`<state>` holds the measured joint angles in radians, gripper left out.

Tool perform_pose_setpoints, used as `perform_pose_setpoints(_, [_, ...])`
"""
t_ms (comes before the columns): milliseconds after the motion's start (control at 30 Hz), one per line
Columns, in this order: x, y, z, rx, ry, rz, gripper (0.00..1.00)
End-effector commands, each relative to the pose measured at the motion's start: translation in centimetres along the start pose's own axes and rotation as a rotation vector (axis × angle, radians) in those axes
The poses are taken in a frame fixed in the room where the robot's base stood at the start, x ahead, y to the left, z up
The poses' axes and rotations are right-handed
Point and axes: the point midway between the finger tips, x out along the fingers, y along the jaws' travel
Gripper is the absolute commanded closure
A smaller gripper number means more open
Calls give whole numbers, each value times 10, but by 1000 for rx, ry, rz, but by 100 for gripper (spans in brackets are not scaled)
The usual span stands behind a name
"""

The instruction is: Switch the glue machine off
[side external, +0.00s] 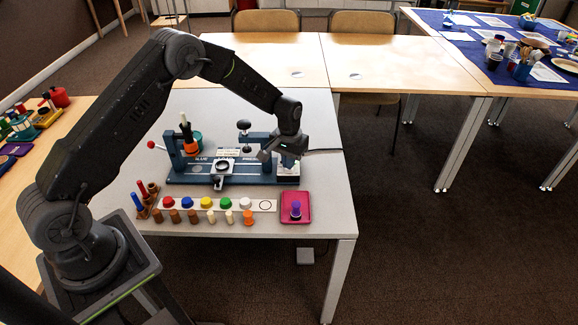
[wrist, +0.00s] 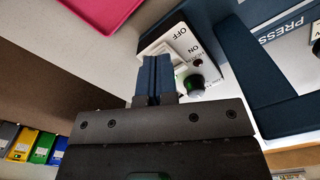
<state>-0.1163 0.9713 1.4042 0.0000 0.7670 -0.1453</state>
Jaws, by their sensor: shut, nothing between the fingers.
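The glue machine (side external: 232,180) is a blue press on the grey table, marked GLUE and PRESS. Its white control panel (wrist: 213,58) shows in the wrist view, with OFF and ON labels, a small dark red lamp (wrist: 198,62) and a black knob (wrist: 194,84) with a green glow. A pale switch part (wrist: 158,46) lies beside the labels, mostly hidden behind my fingers; its position cannot be told. My gripper (side external: 284,158) is shut and empty at the machine's right end. In the wrist view its blue fingertips (wrist: 154,60) overlap the panel's edge; contact cannot be told.
A magenta tray (side external: 302,217) with a purple peg stands in front of the machine's right end. A strip with coloured discs (side external: 206,203) and several pegs lie along the table's front.

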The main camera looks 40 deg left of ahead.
Motion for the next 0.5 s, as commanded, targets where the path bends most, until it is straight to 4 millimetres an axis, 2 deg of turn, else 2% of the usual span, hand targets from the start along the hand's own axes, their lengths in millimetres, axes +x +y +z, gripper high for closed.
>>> perform_pose_setpoints(500, [12, 0, 0, 0, 1, 0, 100])
